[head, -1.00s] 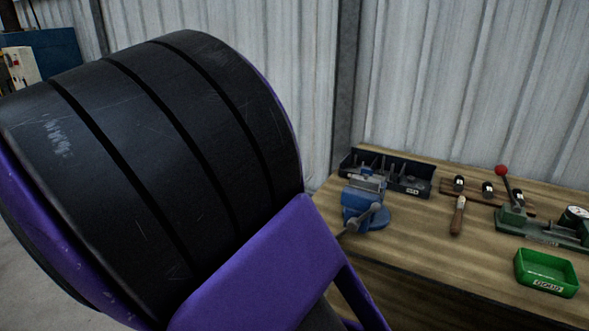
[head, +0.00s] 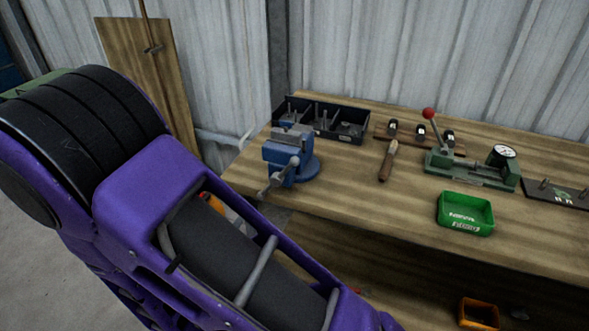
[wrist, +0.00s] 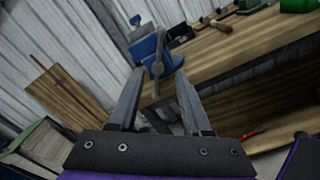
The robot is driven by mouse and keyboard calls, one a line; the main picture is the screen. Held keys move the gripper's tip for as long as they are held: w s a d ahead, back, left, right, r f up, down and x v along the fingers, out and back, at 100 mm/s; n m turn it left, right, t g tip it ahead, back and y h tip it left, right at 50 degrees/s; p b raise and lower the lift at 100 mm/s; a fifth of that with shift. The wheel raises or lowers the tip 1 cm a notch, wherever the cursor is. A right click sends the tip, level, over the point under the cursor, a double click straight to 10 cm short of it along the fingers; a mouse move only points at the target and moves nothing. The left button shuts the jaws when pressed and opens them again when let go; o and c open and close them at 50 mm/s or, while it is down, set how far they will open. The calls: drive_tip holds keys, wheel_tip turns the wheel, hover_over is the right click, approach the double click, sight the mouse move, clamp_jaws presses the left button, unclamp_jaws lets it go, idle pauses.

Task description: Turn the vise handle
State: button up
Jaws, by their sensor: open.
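The blue vise (head: 290,156) is mounted at the left end of the wooden workbench. Its grey metal handle (head: 278,177) sits on the front of the vise and slants across it. In the wrist view the vise (wrist: 146,48) is ahead of my gripper (wrist: 157,74), with the handle (wrist: 157,65) upright in the picture between the two fingers. The fingers are apart and nothing is held. The handle looks to be farther off than the fingertips; I cannot tell the exact gap. In the head view my purple and black arm fills the lower left and my gripper is out of sight.
A black tray (head: 345,121) of metal parts stands behind the vise. A wooden-handled tool (head: 388,161), a green press with a red knob (head: 470,168) and a green bin (head: 466,213) lie to the right. An orange bin (head: 478,313) is below the bench (head: 420,225).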

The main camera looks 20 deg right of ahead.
sight(288, 169)
drive_tip(key=p+x, duration=0.1)
drive_tip(key=x, duration=1.6)
drive_tip(key=shift+w, duration=0.1)
clamp_jaws()
idle(0.8)
